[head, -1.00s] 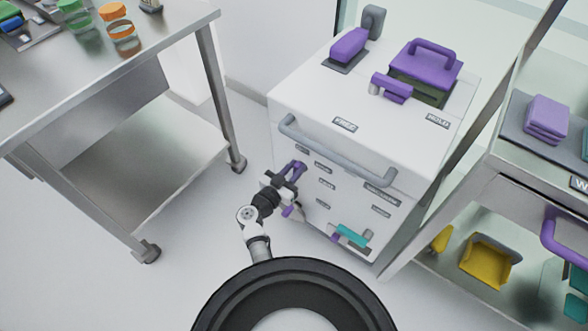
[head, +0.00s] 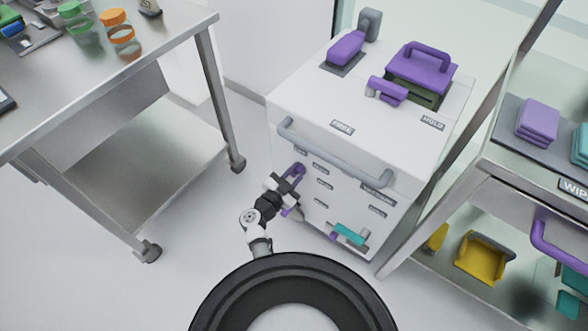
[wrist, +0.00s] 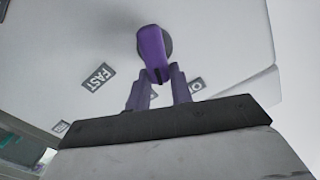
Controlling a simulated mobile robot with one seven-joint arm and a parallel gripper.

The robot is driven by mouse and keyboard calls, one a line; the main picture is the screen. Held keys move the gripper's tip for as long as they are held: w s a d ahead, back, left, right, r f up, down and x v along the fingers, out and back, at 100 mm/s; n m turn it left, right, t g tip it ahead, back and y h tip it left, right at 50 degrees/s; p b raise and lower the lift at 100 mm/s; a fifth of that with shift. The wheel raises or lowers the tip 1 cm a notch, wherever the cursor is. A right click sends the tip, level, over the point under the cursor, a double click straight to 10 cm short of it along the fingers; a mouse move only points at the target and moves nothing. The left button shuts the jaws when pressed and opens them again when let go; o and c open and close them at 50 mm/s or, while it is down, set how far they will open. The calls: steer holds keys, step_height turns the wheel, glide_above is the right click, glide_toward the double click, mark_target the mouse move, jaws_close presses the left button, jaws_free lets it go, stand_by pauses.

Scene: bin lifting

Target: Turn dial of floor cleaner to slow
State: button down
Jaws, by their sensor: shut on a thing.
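The floor cleaner (head: 300,112) is a white box with a grey bar handle on its front edge. Its purple dial (wrist: 152,45) sits on a grey round base on the front panel. In the wrist view the dial's dark-marked end lies between the purple fingertips of my gripper (wrist: 160,80), which is shut on it. A FAST label (wrist: 98,77) is left of the dial; another label (wrist: 197,86) is partly hidden behind the right finger. In the head view my gripper (head: 293,180) is at the left of the front panel. Which label the dial points to is unclear.
A teal and purple lever (head: 350,235) is low on the same panel. A metal table (head: 180,55) stands left. A metal shelf unit (head: 492,150) with purple cloths (head: 537,118) and a yellow bin (head: 483,258) stands close on the right. Floor at left front is clear.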

steer(key=m, duration=0.4)
steer(key=shift+s+d+f+m, duration=0.3)
steer(key=shift+d+f, duration=0.05)
stand_by(0.4)
steer(key=c, duration=1.2)
jaws_free()
steer(key=shift+c, duration=0.2)
steer(key=shift+s, duration=0.1)
